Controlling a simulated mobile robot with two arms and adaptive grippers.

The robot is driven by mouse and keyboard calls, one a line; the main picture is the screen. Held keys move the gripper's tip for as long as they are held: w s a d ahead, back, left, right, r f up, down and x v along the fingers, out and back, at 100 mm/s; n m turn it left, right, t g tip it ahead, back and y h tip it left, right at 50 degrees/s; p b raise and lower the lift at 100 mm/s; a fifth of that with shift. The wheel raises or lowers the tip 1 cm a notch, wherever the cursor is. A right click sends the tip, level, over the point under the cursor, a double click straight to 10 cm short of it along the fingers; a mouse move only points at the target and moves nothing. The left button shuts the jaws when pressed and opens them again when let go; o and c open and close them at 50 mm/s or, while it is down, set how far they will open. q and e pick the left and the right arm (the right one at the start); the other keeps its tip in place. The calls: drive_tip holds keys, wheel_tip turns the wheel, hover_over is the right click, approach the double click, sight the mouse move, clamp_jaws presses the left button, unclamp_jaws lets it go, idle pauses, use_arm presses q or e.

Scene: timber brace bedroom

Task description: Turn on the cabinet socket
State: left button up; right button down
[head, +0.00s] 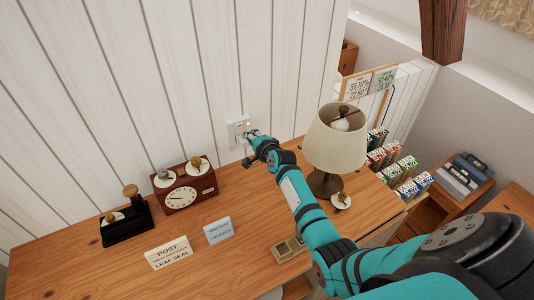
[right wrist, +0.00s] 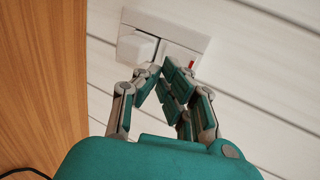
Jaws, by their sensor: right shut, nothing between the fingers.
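The white cabinet socket (head: 237,126) is on the white plank wall just above the wooden cabinet top. In the right wrist view its plate (right wrist: 200,32) shows near the top, with a white plug-like block (right wrist: 137,46) on its left part. A small red mark (right wrist: 192,64) shows on its right part. My right gripper (head: 250,135) is at the socket, its fingers (right wrist: 163,75) shut and empty. The fingertips overlap the plate's lower edge in the wrist view; I cannot tell whether they touch it. My left gripper is not in view.
A lamp (head: 335,138) stands close to the right of my right arm. A brown clock (head: 186,189), a black stamp-like device (head: 124,222) and two small signs (head: 168,252) stand to the left. A small box (head: 289,249) lies near the front. Bare wood (head: 90,270) lies at the lower left.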

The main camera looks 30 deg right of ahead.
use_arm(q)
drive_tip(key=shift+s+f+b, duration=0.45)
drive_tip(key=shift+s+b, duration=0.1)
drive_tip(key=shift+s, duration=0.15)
use_arm(e)
drive_tip(key=f+v, duration=0.1)
drive_tip(key=v, duration=0.9)
drive_tip(key=shift+s+f, duration=0.25)
drive_tip(key=shift+s, duration=0.3)
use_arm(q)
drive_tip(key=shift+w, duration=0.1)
